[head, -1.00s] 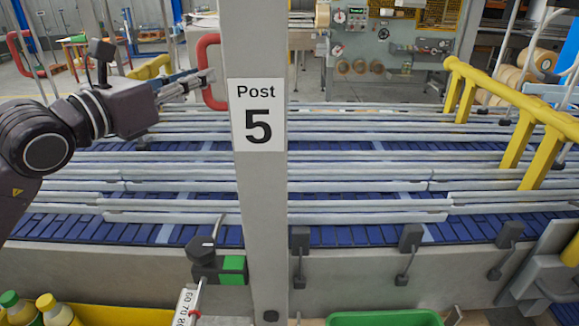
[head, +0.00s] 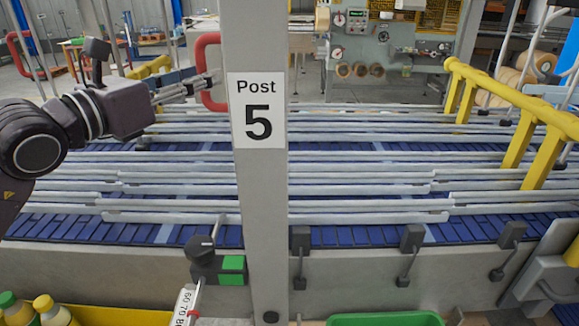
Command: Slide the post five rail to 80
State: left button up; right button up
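The grey post five (head: 262,200) stands upright in the middle, with a white "Post 5" sign (head: 257,110). A red marker (head: 194,313) shows at the scale's edge. Long pale rails (head: 370,204) run across the blue conveyor (head: 350,235) behind the post. My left gripper (head: 208,80) is at the red handle (head: 209,100) left of the post; its fingertips are too small to tell whether they grip it. My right gripper is not in view.
Black clamps (head: 411,238) line the conveyor's near side. A yellow guard rail (head: 520,110) stands at right. Bottles with green and yellow caps (head: 45,304) are at lower left, and a green bin (head: 385,319) is at bottom centre.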

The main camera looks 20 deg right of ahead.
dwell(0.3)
pick_arm(q)
jog(key=b+v, duration=0.4)
jog(key=v, duration=0.3)
dwell(0.4)
